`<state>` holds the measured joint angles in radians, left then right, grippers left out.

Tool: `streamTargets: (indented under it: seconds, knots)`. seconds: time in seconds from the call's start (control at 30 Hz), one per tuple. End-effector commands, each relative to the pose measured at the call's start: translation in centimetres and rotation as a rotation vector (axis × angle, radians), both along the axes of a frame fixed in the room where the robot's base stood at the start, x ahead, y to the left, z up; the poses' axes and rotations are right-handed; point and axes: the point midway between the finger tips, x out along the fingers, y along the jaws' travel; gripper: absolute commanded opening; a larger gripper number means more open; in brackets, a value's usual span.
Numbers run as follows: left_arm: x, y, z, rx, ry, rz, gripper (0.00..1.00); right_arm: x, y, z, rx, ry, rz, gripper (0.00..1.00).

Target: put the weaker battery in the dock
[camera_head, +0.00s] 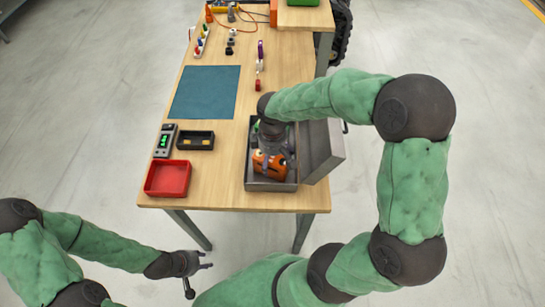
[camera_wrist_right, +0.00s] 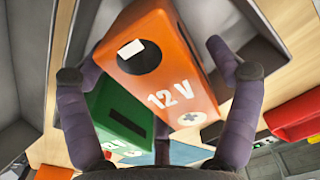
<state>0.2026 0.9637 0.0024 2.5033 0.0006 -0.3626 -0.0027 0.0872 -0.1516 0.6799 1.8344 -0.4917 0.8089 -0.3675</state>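An orange battery marked 12 V (camera_head: 270,163) is in an open grey case (camera_head: 271,187) on the table. It fills much of the right wrist view (camera_wrist_right: 165,75). A green battery (camera_wrist_right: 120,115) is beside it, mostly hidden in the head view. My right gripper (camera_head: 272,155) reaches down into the case. Its fingers stand wide apart around the orange battery, with small gaps showing. My left gripper (camera_head: 203,266) is open and empty, low before the table. A black tray with yellow pieces (camera_head: 195,140), perhaps the dock, stands left of the case, beside a grey meter with a green display (camera_head: 164,141).
The case's raised lid (camera_head: 322,150) stands on its right side. A red bin (camera_head: 167,179) is at the table's front left. A blue mat (camera_head: 205,92) lies behind the tray. Small tools and connectors line the back. Bare wood lies between tray and case.

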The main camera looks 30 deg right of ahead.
Motion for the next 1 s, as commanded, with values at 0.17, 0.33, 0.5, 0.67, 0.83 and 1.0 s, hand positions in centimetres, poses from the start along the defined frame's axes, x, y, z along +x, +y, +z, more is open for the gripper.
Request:
streamTargets:
  seconds: [0.17, 0.33, 0.5, 0.67, 0.83, 1.0]
  knots:
    - [0.0, 0.0, 0.0, 0.0, 0.0, 0.0, 0.4, 0.0, 0.0, 0.0, 0.0, 0.0, 0.0, 0.92]
    - [0.0, 0.0, 0.1, 0.0, 0.0, 0.0, 0.4, 0.0, 0.0, 0.2, 0.0, 0.0, 0.0, 0.92]
    - [0.0, 0.0, 1.0, 0.0, 0.0, 0.0, 0.4, 0.1, 0.0, 2.2, 0.0, -0.003, 0.0, 0.92]
    - [0.0, 0.0, 2.4, 0.0, 0.0, 0.0, 0.4, 0.1, 0.0, 5.4, 0.0, -0.005, 0.0, 0.92]
    - [0.0, 0.0, 3.6, 0.0, 0.0, 0.0, 0.4, 0.1, 0.0, 8.7, 0.0, -0.003, 0.0, 0.92]
    - [0.0, 0.0, 4.4, 0.0, 0.0, 0.0, 0.4, 0.1, 0.0, 11.1, 0.001, -0.003, 0.0, 0.92]
